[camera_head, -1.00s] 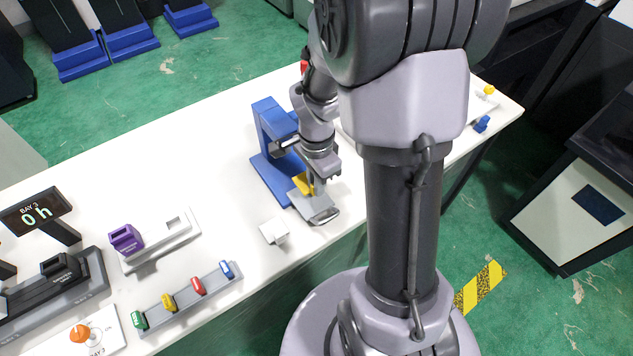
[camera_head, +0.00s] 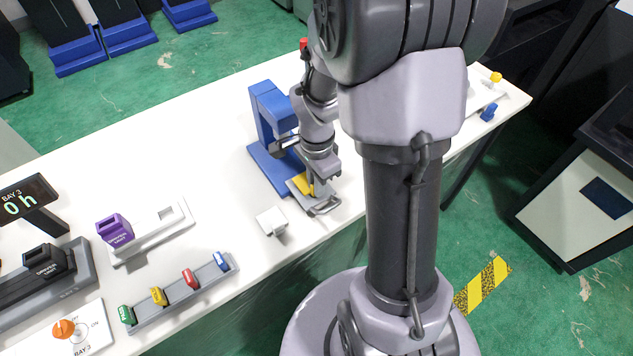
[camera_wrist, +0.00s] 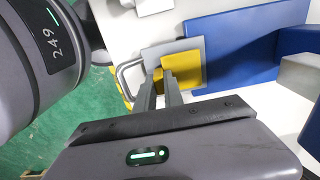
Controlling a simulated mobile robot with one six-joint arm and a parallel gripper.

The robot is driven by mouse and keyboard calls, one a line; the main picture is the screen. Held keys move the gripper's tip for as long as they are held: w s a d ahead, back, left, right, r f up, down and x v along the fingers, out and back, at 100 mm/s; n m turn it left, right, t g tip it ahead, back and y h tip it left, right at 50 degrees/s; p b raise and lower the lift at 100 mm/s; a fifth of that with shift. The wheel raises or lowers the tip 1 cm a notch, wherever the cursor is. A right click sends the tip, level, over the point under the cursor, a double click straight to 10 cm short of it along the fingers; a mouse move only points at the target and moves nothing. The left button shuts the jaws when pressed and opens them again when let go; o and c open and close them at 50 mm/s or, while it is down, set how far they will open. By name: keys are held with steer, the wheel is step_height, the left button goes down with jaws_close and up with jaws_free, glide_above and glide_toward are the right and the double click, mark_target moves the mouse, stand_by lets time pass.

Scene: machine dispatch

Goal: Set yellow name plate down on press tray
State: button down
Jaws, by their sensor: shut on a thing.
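The yellow name plate (camera_wrist: 186,70) is between the fingertips of my gripper (camera_wrist: 160,88) in the wrist view, and my gripper is shut on it. The plate lies over the grey press tray (camera_wrist: 152,56), low and close to its surface; I cannot tell whether it touches. In the head view the yellow plate (camera_head: 303,184) shows beside my gripper (camera_head: 317,190), which partly hides it. The grey tray (camera_head: 322,208) with its loop handle sticks out at the front of the blue press (camera_head: 270,120). The blue press base (camera_wrist: 240,45) is to the right in the wrist view.
A small white block (camera_head: 270,221) stands left of the tray. A rack with several coloured tags (camera_head: 175,293), a white holder with a purple block (camera_head: 115,231) and a bay display (camera_head: 28,197) are farther left. The table's front edge is near the tray.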

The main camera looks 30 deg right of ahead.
steer(key=shift+f+b, duration=0.3)
steer(key=shift+f, duration=0.1)
steer(key=c, duration=1.4)
jaws_free()
steer(key=shift+o, duration=0.2)
step_height(320, 180, up, 18)
steer(key=p, duration=0.7)
steer(key=s+a+r+n+t+y+b, duration=0.2)
steer(key=s+a+r+n+t, duration=0.3)
steer(key=s+a+r+n, duration=0.3)
steer(key=s+a+n, duration=0.3)
steer(key=a+n, duration=0.2)
steer(key=a, duration=0.1)
steer(key=shift+s+a+t, duration=0.2)
steer(key=shift+a+t, duration=0.1)
steer(key=shift+t, duration=0.1)
